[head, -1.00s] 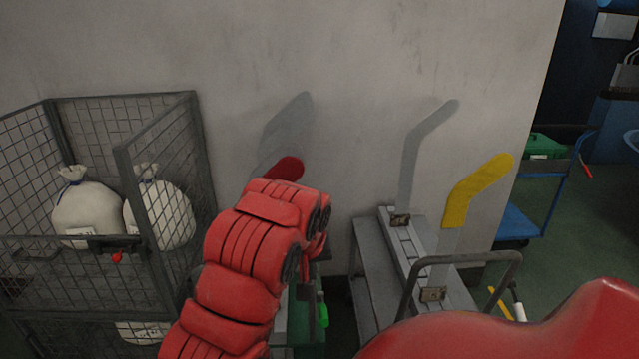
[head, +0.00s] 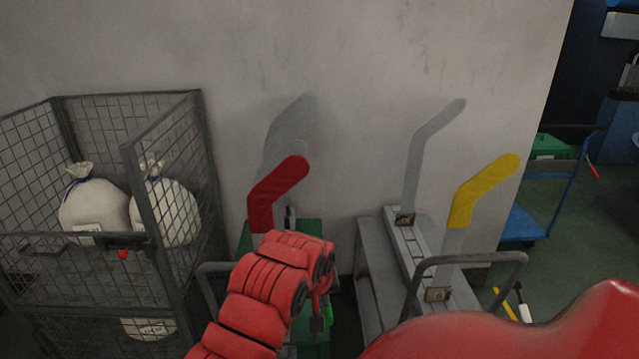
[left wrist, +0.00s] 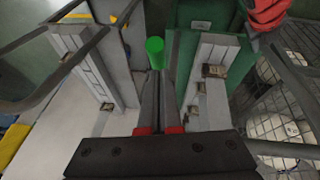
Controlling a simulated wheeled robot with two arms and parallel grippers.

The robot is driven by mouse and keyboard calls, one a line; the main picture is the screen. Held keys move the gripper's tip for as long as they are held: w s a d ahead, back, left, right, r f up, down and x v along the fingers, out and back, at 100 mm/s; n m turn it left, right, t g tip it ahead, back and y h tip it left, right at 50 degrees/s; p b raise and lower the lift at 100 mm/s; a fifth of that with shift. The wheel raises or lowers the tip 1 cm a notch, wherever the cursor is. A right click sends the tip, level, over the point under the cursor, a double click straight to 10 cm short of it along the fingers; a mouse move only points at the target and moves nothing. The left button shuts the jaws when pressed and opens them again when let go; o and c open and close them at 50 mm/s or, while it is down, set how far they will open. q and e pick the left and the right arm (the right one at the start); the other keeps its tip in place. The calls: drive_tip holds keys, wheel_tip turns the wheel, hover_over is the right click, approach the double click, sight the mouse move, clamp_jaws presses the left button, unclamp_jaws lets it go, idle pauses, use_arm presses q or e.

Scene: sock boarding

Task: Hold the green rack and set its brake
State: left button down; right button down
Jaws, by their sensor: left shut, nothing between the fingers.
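The green rack (head: 315,228) stands against the wall, partly hidden behind my left arm. A board with a red sock (head: 275,195) rises from it. A bright green grip (head: 327,314), which looks like the brake lever's handle, shows low beside my left gripper (head: 318,322). In the left wrist view the green grip (left wrist: 155,53) stands just past the tips of my left gripper (left wrist: 160,78), whose dark fingers are together with nothing between them. I cannot tell whether they touch the grip. The green rack's panel (left wrist: 186,62) lies beside it. My right gripper is out of view.
A wire cage (head: 165,130) with white sacks (head: 95,208) stands at left. A grey rack (head: 375,270) with a yellow sock (head: 485,188) stands close at right. A blue cart (head: 522,224) is farther right. Little room lies between the racks.

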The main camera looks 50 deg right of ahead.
use_arm(q)
drive_tip(key=shift+s+f, duration=0.1)
drive_tip(key=shift+f, duration=0.1)
drive_tip(key=shift+a+f, duration=0.2)
drive_tip(key=shift+f, duration=0.05)
idle(0.4)
drive_tip(key=shift+s+a+f, duration=0.45)
drive_tip(key=shift+s+f, duration=0.05)
drive_tip(key=shift+f, duration=0.3)
wheel_tip(320, 180, down, 8)
drive_tip(key=s+a, duration=0.1)
drive_tip(key=shift+a+f, duration=0.2)
drive_tip(key=shift+f, duration=0.05)
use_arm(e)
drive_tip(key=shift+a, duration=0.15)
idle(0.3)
